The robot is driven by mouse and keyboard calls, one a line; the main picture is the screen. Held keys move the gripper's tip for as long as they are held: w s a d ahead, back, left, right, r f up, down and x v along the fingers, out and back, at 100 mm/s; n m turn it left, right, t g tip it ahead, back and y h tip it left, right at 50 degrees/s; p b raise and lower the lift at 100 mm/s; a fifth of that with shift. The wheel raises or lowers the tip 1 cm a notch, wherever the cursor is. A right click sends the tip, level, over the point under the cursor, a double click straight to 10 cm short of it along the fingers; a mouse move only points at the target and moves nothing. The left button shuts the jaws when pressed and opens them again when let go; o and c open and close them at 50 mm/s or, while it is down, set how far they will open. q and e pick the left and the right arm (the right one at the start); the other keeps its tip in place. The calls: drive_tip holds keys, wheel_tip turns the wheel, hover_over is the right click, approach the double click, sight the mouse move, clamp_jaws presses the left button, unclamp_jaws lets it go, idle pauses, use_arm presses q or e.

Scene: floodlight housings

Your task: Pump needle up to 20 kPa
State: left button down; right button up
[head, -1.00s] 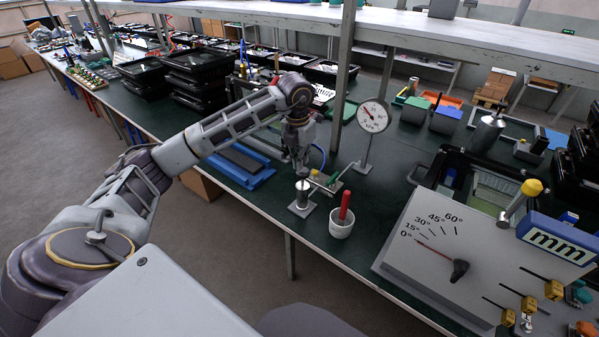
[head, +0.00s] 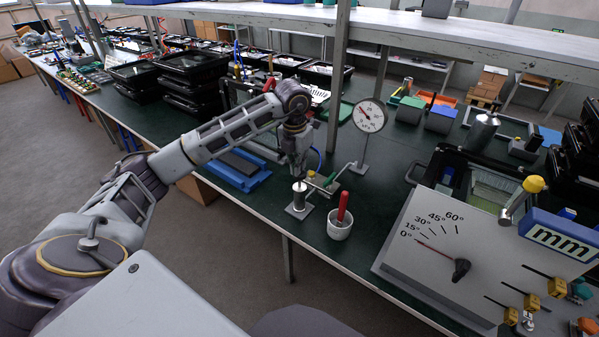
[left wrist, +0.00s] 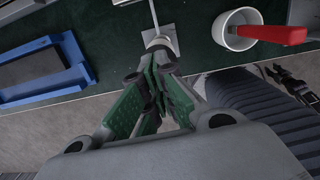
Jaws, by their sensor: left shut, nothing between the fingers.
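A small hand pump (head: 299,201) stands upright on a square base plate on the green bench. A thin pipe with a green-handled valve (head: 328,179) runs from it to a round white kPa gauge (head: 369,116) on a stand. The gauge's needle is too small to read exactly. My left gripper (head: 299,177) points down directly above the pump's top, shut and empty. In the left wrist view its green-padded fingers (left wrist: 156,72) are together, with the pump's top just beyond the tips. Whether they touch it I cannot tell. My right gripper is not in view.
A white cup (head: 338,230) with a red-handled tool stands close to the right of the pump. A blue tray (head: 238,173) lies to the left. A large angle-dial panel (head: 455,262) stands at the right front. A shelf post (head: 339,80) rises behind.

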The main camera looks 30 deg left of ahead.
use_arm(q)
drive_tip(key=shift+f+b, duration=1.35)
drive_tip(key=shift+f, duration=0.8)
drive_tip(key=shift+s, duration=0.1)
drive_tip(key=s, duration=0.1)
drive_tip(key=s+r, duration=0.1)
drive_tip(key=s, duration=0.1)
drive_tip(key=shift+r, duration=0.1)
wheel_tip(320, 180, up, 12)
drive_tip(key=s, duration=0.1)
drive_tip(key=shift+p, duration=0.3)
idle(0.8)
